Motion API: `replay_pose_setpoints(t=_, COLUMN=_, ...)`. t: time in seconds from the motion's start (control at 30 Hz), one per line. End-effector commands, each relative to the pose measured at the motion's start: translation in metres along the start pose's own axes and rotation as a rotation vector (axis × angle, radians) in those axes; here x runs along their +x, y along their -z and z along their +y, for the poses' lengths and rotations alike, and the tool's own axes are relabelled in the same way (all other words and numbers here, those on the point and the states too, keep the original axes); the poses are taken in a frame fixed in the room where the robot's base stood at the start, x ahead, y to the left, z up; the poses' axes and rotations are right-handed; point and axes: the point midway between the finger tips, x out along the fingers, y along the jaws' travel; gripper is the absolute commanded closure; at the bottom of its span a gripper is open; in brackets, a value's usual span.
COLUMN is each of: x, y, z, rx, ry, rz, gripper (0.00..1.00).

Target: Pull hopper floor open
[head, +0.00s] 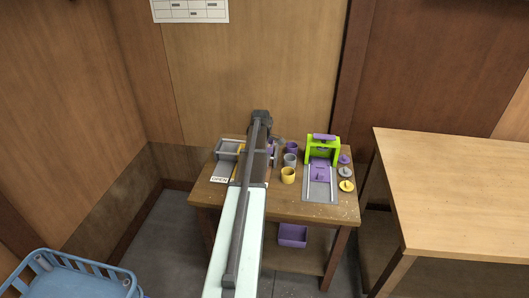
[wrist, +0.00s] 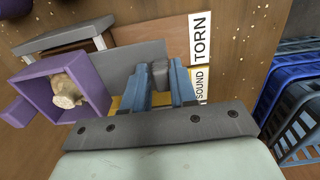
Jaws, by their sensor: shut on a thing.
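My gripper (wrist: 160,78) is low over the work table, its blue-grey fingers shut on a small dark grey piece. This piece is beside a flat grey plate (wrist: 112,66), which may be the hopper floor; whether they are joined is unclear. Left of the fingers is a purple open-topped box (wrist: 33,71) with a pale mushroom (wrist: 68,90) inside. A purple block sticks out on the box's far left. A yellow surface (wrist: 118,101) shows under the plate. In the head view, my arm hides the gripper and most of the hopper area.
Labels TORN (wrist: 200,38) and SOUND (wrist: 201,84) lie right of the fingers. Blue crates (wrist: 295,110) are beyond the table edge. The table (head: 205,190) also holds purple, grey and yellow cups (head: 288,175), and a green press (head: 311,153) with lids beside it.

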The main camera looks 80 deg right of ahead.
Motion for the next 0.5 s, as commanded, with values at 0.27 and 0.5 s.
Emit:
replay_pose_setpoints(t=0.27, x=0.006, y=0.000, z=-0.020, rx=0.000, ry=0.012, rz=-0.001, gripper=0.91)
replay_pose_setpoints(t=0.5, x=0.006, y=0.000, z=-0.033, rx=0.000, ry=0.012, rz=-0.001, gripper=0.91)
